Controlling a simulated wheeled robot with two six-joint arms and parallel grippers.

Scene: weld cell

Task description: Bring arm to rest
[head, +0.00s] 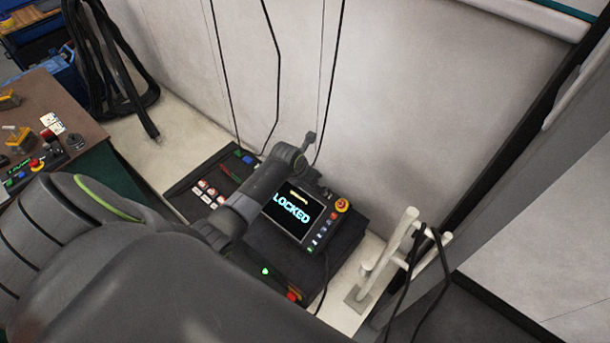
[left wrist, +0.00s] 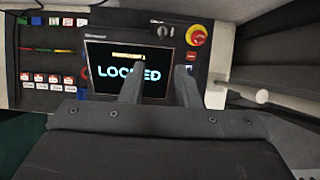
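My left arm comes in from the lower left of the head view and reaches over a dark control console (head: 345,235). Its gripper (head: 316,163) is above the console's screen (head: 293,216), which reads "LOCKED", and partly covers the view of it. In the left wrist view the two fingers of the gripper (left wrist: 159,78) stand apart with nothing between them, in front of the same screen (left wrist: 105,55). I cannot tell the gap between fingertips and panel. My right arm and gripper are not in view.
A red and yellow emergency stop (head: 342,205) sits beside the screen, with labelled buttons (head: 206,191) to its left. A white post stand with cables (head: 400,240) is to the right. A pale wall (head: 390,110) rises behind. A brown-topped bench (head: 50,95) stands left.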

